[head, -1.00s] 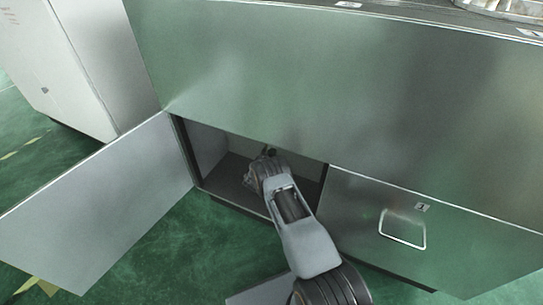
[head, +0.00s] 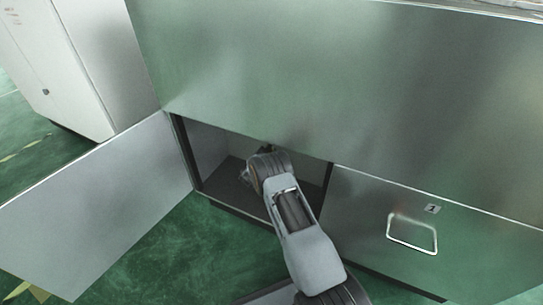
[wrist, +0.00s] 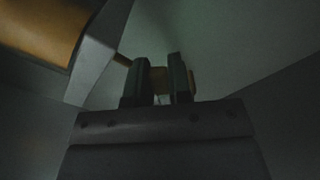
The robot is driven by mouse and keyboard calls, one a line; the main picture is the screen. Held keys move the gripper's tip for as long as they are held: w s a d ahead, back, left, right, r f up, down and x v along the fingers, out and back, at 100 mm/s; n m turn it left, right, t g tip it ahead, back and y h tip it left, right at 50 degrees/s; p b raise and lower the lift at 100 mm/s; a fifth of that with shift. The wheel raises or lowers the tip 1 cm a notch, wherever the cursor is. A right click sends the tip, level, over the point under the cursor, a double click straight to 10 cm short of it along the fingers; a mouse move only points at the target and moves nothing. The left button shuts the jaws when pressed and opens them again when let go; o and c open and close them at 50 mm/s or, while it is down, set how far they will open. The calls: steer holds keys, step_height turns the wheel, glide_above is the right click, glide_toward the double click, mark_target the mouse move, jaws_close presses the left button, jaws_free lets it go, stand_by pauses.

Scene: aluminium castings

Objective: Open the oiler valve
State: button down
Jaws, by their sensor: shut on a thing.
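My gripper (wrist: 156,75) shows in the wrist view, its two dark fingers closed on a small tan piece, which looks like the oiler valve's handle (wrist: 159,80). The tan piece also shows just right of the right finger. A thin rod reaches the left finger from a grey body with an amber panel (wrist: 45,25), which looks like the oiler, at upper left. In the head view my arm reaches into the open cabinet (head: 222,178), and its wrist hides most of the gripper and the valve. The valve's angle is too dark to tell.
The cabinet door (head: 105,205) stands swung open to the left. A closed panel with a wire handle (head: 412,248) is on the right. A white cabinet (head: 95,65) stands at upper left. Green floor (head: 160,250) is free in front. Plain walls surround the gripper.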

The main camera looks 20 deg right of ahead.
steer(key=n, duration=0.2)
steer(key=w+a+n+b, duration=0.1)
steer(key=n, duration=0.1)
steer(key=r+n, duration=0.1)
steer(key=n, duration=0.1)
steer(key=shift+w+a+b, duration=0.25)
steer(key=shift+w+b, duration=0.05)
stand_by(0.4)
steer(key=c, duration=1)
jaws_free()
steer(key=shift+c, duration=0.2)
steer(key=p+v, duration=0.4)
steer(key=v, duration=1)
steer(key=shift+p, duration=0.35)
steer(key=shift+d, duration=0.1)
